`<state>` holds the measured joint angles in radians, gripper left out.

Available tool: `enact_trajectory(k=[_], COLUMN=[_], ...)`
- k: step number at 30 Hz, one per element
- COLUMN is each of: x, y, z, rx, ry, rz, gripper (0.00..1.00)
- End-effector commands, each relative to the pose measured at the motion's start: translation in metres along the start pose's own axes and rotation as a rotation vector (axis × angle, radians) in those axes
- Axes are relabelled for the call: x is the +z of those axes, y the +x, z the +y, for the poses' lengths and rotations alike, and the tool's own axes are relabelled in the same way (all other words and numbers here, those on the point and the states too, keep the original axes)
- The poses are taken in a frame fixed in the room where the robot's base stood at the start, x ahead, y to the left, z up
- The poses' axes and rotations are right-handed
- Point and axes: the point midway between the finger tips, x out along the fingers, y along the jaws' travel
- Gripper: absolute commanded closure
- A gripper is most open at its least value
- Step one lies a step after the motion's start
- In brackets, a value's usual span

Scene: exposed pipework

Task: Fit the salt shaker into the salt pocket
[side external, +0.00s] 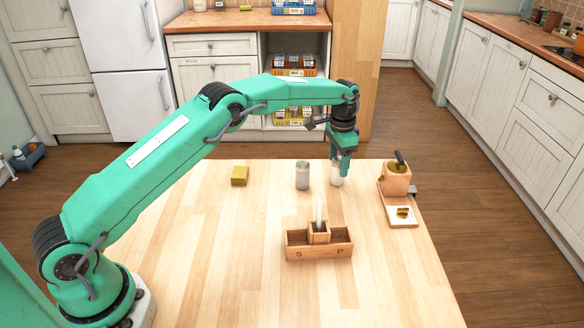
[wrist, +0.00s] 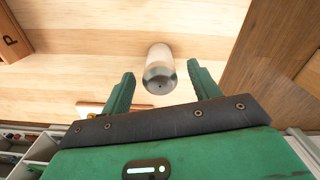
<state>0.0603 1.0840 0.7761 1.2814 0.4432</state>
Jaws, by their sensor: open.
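A white-bodied shaker, apparently the salt shaker (side external: 336,178), stands on the table below my gripper (side external: 341,160). In the wrist view a clear shaker with white contents and a metal cap (wrist: 159,60) lies between my open fingers (wrist: 160,75), with a gap on each side. A grey shaker (side external: 302,176) stands just left of it. The wooden caddy (side external: 335,252) sits nearer the camera, marked S on its left and P on its right. The salt pocket is the S side; its inside is mostly hidden by the front wall. The caddy's P end (wrist: 12,42) shows in the wrist view.
A small box with a white upright item (side external: 319,230) stands in the caddy's middle. A yellow-green block (side external: 239,175) lies at the left. A wooden pot (side external: 395,180) with a dark handle stands at the right by a small tray (side external: 403,217). The table between block and caddy is clear.

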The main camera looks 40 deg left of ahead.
Motion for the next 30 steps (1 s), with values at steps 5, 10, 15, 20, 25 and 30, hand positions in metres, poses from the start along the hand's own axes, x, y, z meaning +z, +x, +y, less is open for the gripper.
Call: enact_trajectory(k=[5,10,15,20,25,30], x=[0.0002,0.0002,0.0002,0.0001,0.0001,0.0], y=[0.0086,0.0086,0.0083,0.0082,0.0082,0.0077], z=[0.0,-0.0001,-0.0002,-0.0002,-0.0002,-0.0003], rx=[0.0,0.0,0.0,0.0,0.0,0.0], ry=[0.0,0.0,0.0,0.0,0.0,0.0], rz=[-0.001,0.0,0.0,0.0,0.0,0.001], gripper=[0.39,0.39,0.39,0.47,0.8,0.89])
